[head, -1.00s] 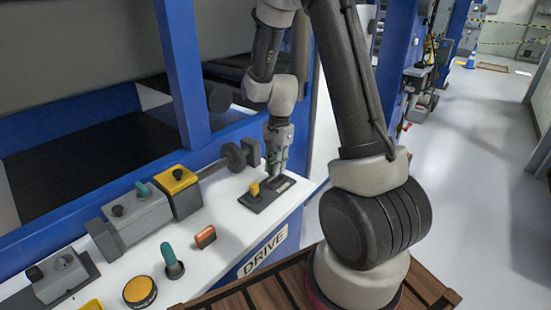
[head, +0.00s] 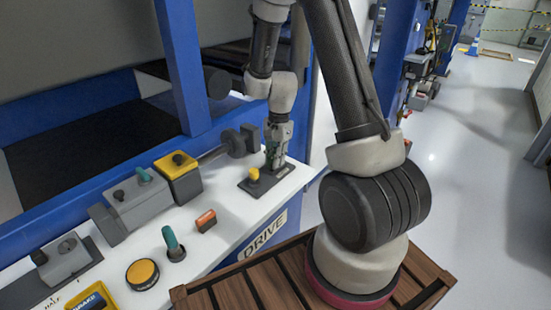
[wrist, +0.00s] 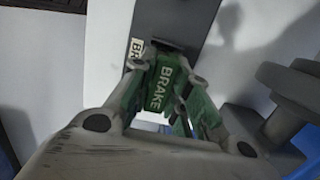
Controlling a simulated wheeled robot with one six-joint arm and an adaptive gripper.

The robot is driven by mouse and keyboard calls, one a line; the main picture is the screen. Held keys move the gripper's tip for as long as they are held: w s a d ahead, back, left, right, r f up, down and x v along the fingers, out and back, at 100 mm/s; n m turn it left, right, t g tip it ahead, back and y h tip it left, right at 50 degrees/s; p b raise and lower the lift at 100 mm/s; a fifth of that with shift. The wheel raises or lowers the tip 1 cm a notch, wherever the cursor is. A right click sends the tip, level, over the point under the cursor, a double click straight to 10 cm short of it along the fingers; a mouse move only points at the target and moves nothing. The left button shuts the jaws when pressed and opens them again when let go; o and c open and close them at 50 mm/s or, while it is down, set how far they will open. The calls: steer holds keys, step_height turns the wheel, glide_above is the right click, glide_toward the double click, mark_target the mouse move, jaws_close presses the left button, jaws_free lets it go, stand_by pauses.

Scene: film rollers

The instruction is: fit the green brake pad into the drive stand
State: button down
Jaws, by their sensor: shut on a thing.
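The green brake pad (wrist: 157,88), lettered BRAKE, is between the fingers of my gripper (wrist: 166,72) in the wrist view. My gripper is shut on it. In the head view my gripper (head: 275,160) points down over the rear right end of a dark plate (head: 266,184) with a yellow knob. The plate (wrist: 178,18) also shows in the wrist view, with a partly covered label starting "BR" beside the pad's end. The plate lies on the white-topped stand marked DRIVE (head: 264,231). I cannot tell whether the pad is in a slot; the fingers hide its lower end.
A grey roller part (head: 238,141) stands close left of my gripper. A yellow-topped block (head: 178,166), an orange-topped piece (head: 206,220), a teal-handled knob (head: 173,244) and a round yellow button (head: 142,272) are on the stand. Blue posts rise behind. Open floor lies right.

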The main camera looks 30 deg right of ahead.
steer(key=shift+s+a+f, duration=0.1)
steer(key=shift+s+f, duration=0.6)
steer(key=shift+f, duration=0.35)
stand_by(0.5)
steer(key=c, duration=1.6)
jaws_free()
steer(key=o, duration=0.4)
steer(key=shift+w+f, duration=0.5)
steer(key=shift+w, duration=0.1)
steer(key=shift+r, duration=0.1)
steer(key=shift+s, duration=0.15)
steer(key=shift+c, duration=0.3)
steer(key=o, duration=1.1)
steer(key=shift+w+r, duration=0.1)
steer(key=shift+w, duration=0.1)
